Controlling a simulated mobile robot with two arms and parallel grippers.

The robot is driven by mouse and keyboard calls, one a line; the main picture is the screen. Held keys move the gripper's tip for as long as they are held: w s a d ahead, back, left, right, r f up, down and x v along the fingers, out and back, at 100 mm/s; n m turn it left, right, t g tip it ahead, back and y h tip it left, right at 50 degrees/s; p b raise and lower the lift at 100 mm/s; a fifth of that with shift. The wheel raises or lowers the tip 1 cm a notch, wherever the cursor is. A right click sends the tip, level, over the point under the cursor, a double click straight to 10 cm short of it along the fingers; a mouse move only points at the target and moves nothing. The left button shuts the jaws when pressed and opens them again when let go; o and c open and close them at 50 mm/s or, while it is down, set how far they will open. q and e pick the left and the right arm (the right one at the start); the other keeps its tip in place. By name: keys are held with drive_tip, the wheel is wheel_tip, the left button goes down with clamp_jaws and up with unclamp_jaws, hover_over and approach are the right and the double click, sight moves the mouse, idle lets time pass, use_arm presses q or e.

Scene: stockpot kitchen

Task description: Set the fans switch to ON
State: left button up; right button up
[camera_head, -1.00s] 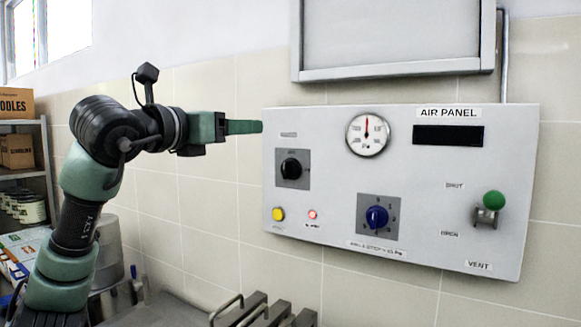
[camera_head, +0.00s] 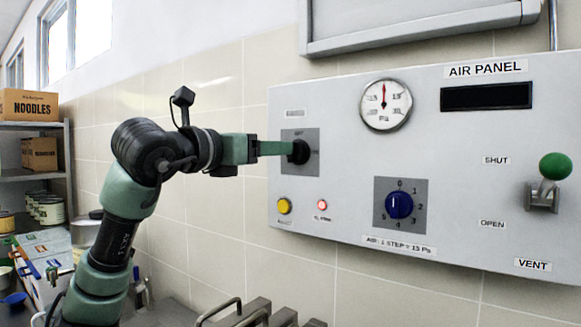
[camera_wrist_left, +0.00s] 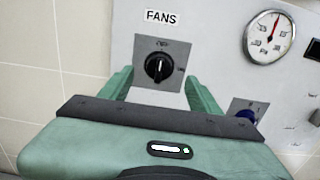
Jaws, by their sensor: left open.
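The fans switch is a black rotary knob (camera_wrist_left: 158,68) on a grey square plate under a FANS label (camera_wrist_left: 164,16) in the left wrist view. Its pointer mark looks close to upright, tilted slightly; the small position lettering is too blurred to read. My left gripper (camera_wrist_left: 160,85) is open, with one green finger on each side of the knob and a gap to it in that view. In the head view the left gripper (camera_head: 280,148) reaches the knob (camera_head: 300,152) from the left and partly covers it. My right gripper is not in view.
The air panel (camera_head: 350,120) also carries a gauge (camera_head: 385,105), a blue dial (camera_head: 399,205), a yellow button (camera_head: 284,206), a red light (camera_head: 322,205) and a green-tipped vent lever (camera_head: 555,167). Metal handles (camera_head: 245,315) stand below. A shelf with boxes (camera_head: 28,104) is at left.

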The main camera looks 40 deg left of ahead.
use_arm(q)
drive_tip(key=w, duration=0.2)
drive_tip(key=w+p, duration=0.1)
drive_tip(key=w, duration=0.2)
drive_tip(key=w+a+p, duration=0.1)
drive_tip(key=w, duration=0.1)
drive_tip(key=shift+w+f, duration=0.35)
drive_tip(key=shift+w, duration=0.05)
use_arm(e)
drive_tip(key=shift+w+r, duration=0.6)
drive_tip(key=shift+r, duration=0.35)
use_arm(q)
drive_tip(key=c, duration=1.3)
drive_tip(key=shift+p, duration=0.3)
drive_tip(key=shift+c, duration=0.2)
